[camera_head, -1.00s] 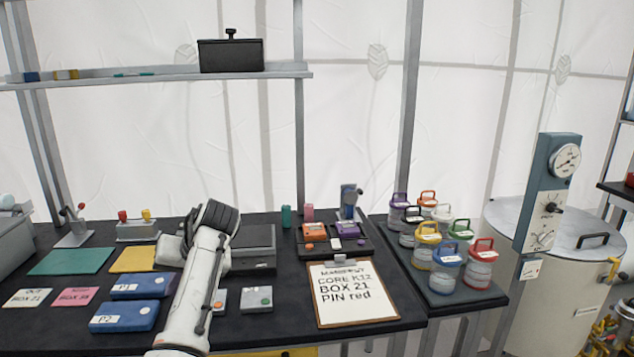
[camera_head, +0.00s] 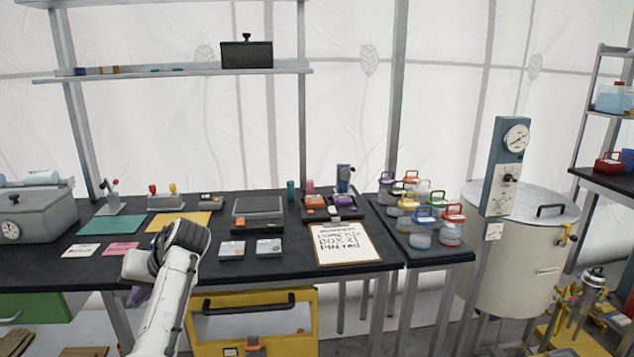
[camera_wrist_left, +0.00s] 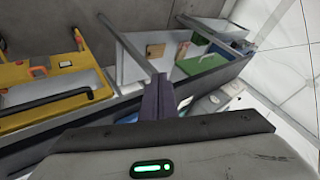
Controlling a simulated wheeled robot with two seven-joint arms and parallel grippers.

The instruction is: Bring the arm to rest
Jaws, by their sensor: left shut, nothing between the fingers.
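My left arm comes in from the bottom left of the head view, in front of the long black bench (camera_head: 50,268). Its wrist is bent, and the gripper (camera_head: 138,297) points down and is mostly hidden behind the arm. In the left wrist view the dark purple fingers (camera_wrist_left: 157,100) are together with nothing between them. The bench lies beyond the fingertips there, seen tilted. My right gripper is in neither view.
On the bench are a clipboard (camera_head: 343,243), a green mat (camera_head: 112,225), a yellow mat (camera_head: 178,220) and a grey box (camera_head: 258,212). Lidded jars (camera_head: 421,228) stand at right, beside a large drum (camera_head: 515,260). A yellow drawer (camera_head: 250,315) juts out below the bench.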

